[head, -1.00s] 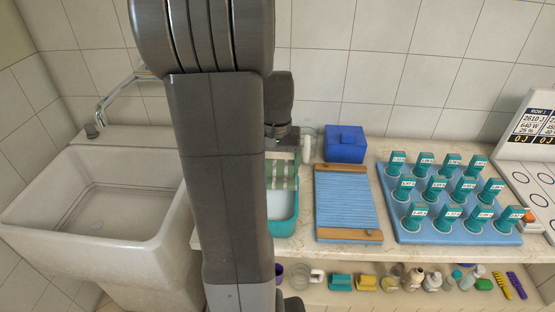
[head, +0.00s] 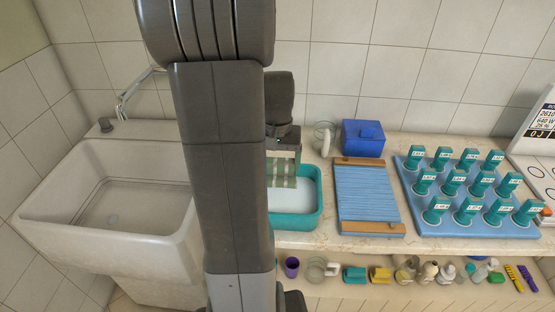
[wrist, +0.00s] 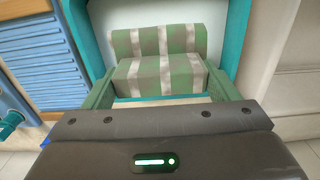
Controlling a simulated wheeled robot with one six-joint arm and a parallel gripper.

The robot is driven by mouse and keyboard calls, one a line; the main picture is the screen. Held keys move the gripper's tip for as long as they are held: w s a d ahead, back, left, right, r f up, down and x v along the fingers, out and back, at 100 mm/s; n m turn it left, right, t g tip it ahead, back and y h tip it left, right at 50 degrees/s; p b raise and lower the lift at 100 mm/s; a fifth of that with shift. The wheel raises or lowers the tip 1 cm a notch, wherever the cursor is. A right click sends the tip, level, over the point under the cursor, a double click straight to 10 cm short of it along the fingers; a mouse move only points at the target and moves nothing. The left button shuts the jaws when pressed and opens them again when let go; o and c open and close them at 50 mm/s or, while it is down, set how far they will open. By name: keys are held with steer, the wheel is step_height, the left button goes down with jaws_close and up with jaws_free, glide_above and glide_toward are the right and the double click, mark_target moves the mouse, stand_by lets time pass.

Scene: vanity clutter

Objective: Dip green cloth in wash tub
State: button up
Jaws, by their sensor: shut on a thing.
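The green cloth (head: 283,171) has white stripes and hangs under my gripper (head: 283,152), partly behind my arm in the head view. In the wrist view the cloth (wrist: 160,62) lies folded between the two green fingers of my gripper (wrist: 160,92), which is shut on it. The wash tub (head: 318,190) is teal with pale, whitish contents, on the counter. The cloth is over the tub's back left part in the head view. I cannot tell whether it touches the contents. My arm hides the tub's left side.
A blue washboard (head: 368,198) with wooden ends stands right of the tub. Behind it are a blue box (head: 363,138) and a clear mug (head: 325,138). A blue tray (head: 470,220) of teal-topped items is farther right. A large stone sink (head: 110,205) is at left. Small items line a lower shelf.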

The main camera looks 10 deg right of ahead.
steer(key=shift+f+b, duration=3.4)
steer(key=shift+f, duration=1.7)
step_height(320, 180, up, 12)
steer(key=p, duration=0.9)
steer(key=shift+f, duration=0.2)
